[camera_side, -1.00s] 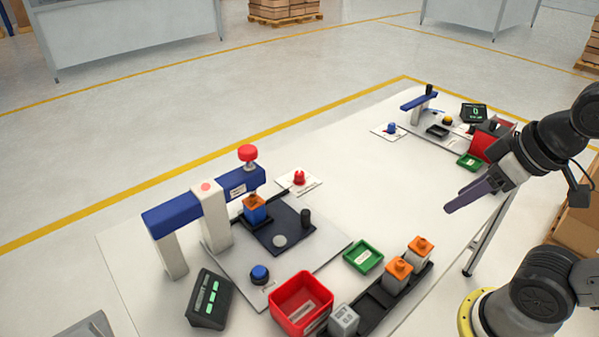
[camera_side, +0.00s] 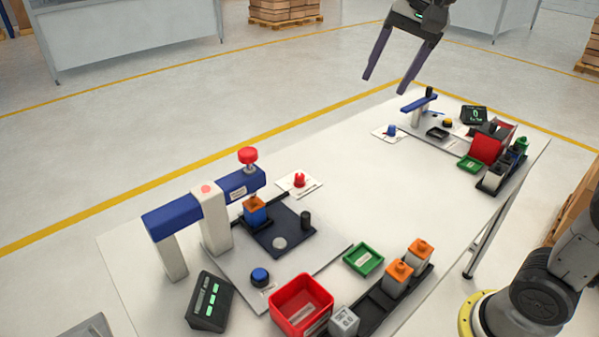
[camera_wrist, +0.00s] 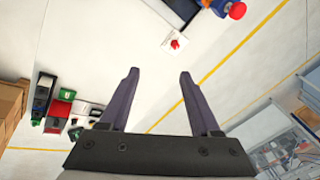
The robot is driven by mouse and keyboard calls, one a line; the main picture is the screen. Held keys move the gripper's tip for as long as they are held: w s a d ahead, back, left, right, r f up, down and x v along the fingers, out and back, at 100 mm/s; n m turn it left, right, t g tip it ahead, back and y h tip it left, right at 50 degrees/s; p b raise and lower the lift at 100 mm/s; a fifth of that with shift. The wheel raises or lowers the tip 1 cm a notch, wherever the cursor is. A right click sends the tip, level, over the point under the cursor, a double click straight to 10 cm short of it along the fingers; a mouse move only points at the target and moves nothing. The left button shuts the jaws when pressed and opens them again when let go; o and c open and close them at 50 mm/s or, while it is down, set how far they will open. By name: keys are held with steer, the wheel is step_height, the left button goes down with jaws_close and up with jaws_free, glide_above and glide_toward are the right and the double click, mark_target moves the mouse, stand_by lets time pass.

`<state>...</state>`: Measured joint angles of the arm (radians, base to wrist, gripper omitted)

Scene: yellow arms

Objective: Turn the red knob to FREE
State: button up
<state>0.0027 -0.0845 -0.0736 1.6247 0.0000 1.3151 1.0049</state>
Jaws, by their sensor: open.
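The red knob (camera_side: 299,180) sits on a white label plate (camera_side: 312,187) on the table, right of the near blue press frame. Its lettering is too small to read. It also shows in the wrist view as a small red knob (camera_wrist: 175,43) on its white plate, beyond and between my fingertips. My gripper (camera_side: 386,84) is open and empty, with its fingers pointing down, high above the far part of the table and well apart from the knob. In the wrist view my two fingers (camera_wrist: 160,72) are spread with nothing between them.
The near press frame (camera_side: 205,214) with a red-topped post (camera_side: 248,156) stands left of the knob. A red bin (camera_side: 301,303), green tray (camera_side: 363,257) and block rack (camera_side: 374,302) lie nearer. A second station (camera_side: 421,104) with a blue knob (camera_side: 391,130) stands at the far end. The table's middle is clear.

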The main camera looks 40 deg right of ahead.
steer(key=w+f+m+g, duration=0.1)
steer(key=w+f+m, duration=0.15)
steer(key=w, duration=0.85)
steer(key=g, duration=0.3)
glide_above(300, 175)
step_height(300, 175, down, 18)
steer(key=r, duration=0.1)
steer(key=shift+m, duration=0.45)
step_height(300, 175, down, 14)
steer(key=shift+w+f, duration=0.1)
steer(key=shift+f, duration=0.05)
jaws_close()
